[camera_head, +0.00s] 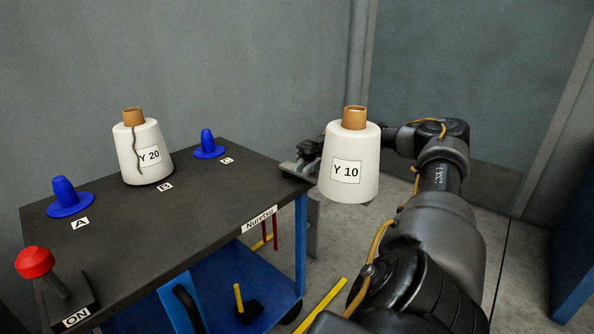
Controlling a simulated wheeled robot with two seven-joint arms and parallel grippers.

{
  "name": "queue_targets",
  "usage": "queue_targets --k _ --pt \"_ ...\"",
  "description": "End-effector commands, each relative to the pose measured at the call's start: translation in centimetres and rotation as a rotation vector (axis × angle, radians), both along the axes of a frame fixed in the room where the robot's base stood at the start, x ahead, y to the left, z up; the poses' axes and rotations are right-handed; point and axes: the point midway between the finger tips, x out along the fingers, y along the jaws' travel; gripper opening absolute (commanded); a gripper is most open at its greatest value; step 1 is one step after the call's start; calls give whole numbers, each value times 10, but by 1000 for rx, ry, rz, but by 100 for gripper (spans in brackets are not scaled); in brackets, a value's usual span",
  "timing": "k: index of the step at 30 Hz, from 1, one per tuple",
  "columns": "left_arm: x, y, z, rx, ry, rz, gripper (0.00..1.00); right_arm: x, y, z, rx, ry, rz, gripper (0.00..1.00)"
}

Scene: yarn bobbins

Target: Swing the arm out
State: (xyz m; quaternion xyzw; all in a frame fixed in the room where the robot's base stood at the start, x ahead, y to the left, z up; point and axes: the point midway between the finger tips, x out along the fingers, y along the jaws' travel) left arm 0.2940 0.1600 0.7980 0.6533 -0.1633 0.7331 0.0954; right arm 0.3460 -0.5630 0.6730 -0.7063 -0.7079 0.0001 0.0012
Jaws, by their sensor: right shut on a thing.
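A white yarn bobbin labelled Y 10 (348,150), with a brown tube top, hangs upright in the air off the right edge of the table. My right gripper (306,162) is shut on this bobbin; it shows partly at the bobbin's left side, and the bobbin hides the rest. My right arm reaches in from the lower right and bends behind the bobbin. A second white bobbin labelled Y 20 (155,136) stands upright at place B on the table, with a dark yarn strand down its front. My left gripper is not in view.
The dark table top (190,215) has empty blue pegs at A (66,196) and C (207,145). A red knob (35,262) marked ON stands at its near left corner. A blue lower shelf (225,285) is below. A grey wall is behind; floor shows at right.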

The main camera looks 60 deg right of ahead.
Motion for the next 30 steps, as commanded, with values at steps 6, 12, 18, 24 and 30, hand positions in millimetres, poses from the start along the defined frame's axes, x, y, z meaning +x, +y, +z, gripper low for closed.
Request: queue_targets --k 6,12,18,24,30 --pt "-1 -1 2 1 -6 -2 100 -2 -3 4 -3 -8 1 0" --pt "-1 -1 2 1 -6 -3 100 -2 -3 4 -3 -9 0 0" --pt "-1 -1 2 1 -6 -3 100 -3 -4 5 -3 -10 -1 28" --pt "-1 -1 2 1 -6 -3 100 -2 -3 3 -2 -6 1 34" --pt "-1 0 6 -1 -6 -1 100 4 3 4 -1 -4 -8 34"
